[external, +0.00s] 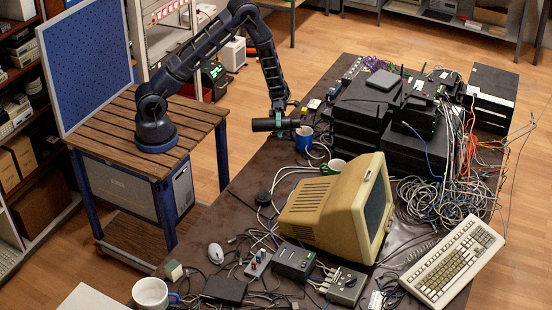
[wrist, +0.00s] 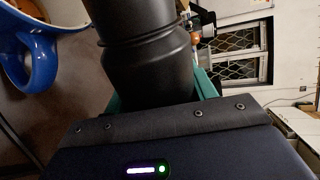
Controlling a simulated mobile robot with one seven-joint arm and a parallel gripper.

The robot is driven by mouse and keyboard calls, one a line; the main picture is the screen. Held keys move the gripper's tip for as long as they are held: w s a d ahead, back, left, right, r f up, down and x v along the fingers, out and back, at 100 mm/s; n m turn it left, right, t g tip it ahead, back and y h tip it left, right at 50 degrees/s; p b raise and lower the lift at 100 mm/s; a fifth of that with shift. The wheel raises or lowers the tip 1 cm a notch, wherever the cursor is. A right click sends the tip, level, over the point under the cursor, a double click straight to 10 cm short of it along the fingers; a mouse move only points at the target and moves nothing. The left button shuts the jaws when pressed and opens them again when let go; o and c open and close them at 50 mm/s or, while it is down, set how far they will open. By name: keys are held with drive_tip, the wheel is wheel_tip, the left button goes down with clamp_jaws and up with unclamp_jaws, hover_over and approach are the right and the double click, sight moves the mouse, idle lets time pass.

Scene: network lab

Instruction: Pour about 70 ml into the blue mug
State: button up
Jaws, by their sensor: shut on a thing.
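My gripper (external: 281,123) is shut on a black bottle-like container (external: 263,125). In the external view the container lies roughly level, tipped on its side, close to the blue mug. The blue mug (external: 304,140) stands upright on the dark table, just right of and below my gripper. In the wrist view the black container (wrist: 145,45) sits between the green finger pads of my gripper (wrist: 160,98). Part of the blue mug (wrist: 40,65), with its handle, shows at the upper left. The container's mouth, any flowing liquid and the mug's fill level cannot be made out.
A green mug (external: 334,166) stands near the beige monitor (external: 335,208). A white mug with a blue handle (external: 151,292) is at the front left. Black network boxes (external: 372,110) and loose cables (external: 425,195) crowd the right. The table (external: 240,190) is fairly clear left of the monitor.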

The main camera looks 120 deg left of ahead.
drive_tip(key=shift+r+m, duration=0.1)
drive_tip(key=shift+m, duration=0.3)
drive_tip(key=shift+s+d+f+m+t, duration=0.25)
drive_tip(key=shift+s+f+m+t, duration=0.3)
drive_tip(key=shift+f, duration=0.2)
drive_tip(key=shift+w+f+m, duration=0.15)
drive_tip(key=shift+f+m, duration=0.05)
drive_tip(key=shift+m, duration=0.25)
drive_tip(key=shift+w+a+f+m+t, duration=0.1)
drive_tip(key=shift+f+m+t, duration=0.05)
drive_tip(key=shift+m+t, duration=0.15)
